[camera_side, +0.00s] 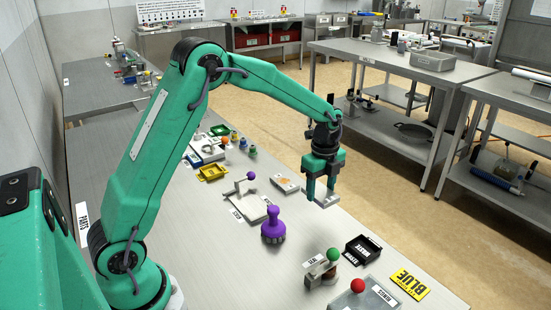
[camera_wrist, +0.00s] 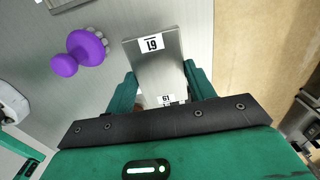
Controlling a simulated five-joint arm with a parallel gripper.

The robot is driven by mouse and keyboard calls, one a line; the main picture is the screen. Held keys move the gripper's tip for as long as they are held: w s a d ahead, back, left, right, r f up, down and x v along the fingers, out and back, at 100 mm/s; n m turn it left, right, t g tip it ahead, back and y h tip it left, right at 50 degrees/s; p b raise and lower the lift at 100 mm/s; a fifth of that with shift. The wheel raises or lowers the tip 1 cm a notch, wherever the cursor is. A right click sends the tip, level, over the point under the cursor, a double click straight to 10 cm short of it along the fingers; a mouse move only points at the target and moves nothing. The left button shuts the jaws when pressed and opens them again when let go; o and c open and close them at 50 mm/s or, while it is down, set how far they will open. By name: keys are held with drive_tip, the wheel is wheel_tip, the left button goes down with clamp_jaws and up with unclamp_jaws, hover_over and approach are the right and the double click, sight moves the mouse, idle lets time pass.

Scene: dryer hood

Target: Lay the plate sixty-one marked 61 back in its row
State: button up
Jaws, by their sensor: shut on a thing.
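My gripper (camera_side: 325,187) is shut on a grey metal plate and is over the right edge of the bench in the side view. In that view the plate (camera_side: 327,202) shows below the fingertips, clear of the bench top. In the wrist view my gripper (camera_wrist: 160,88) has a finger at each side of the plate (camera_wrist: 158,68). I cannot make out the plate's row in either view.
A purple knobbed tool (camera_side: 273,226) stands left of my gripper, with a white stand (camera_side: 252,204) behind it. A black tray (camera_side: 362,249), a green ball (camera_side: 333,254) and a red ball (camera_side: 357,286) are nearer the camera. A yellow tray (camera_side: 212,173) lies farther back.

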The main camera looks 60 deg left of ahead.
hover_over(307, 204)
wheel_tip(307, 204, down, 5)
drive_tip(key=shift+w+a+f, duration=0.1)
drive_tip(key=shift+f, duration=2.05)
drive_tip(key=shift+f, duration=0.15)
drive_tip(key=o, duration=1.2)
drive_tip(key=shift+c, duration=0.2)
wheel_tip(307, 204, up, 12)
drive_tip(key=shift+r, duration=0.2)
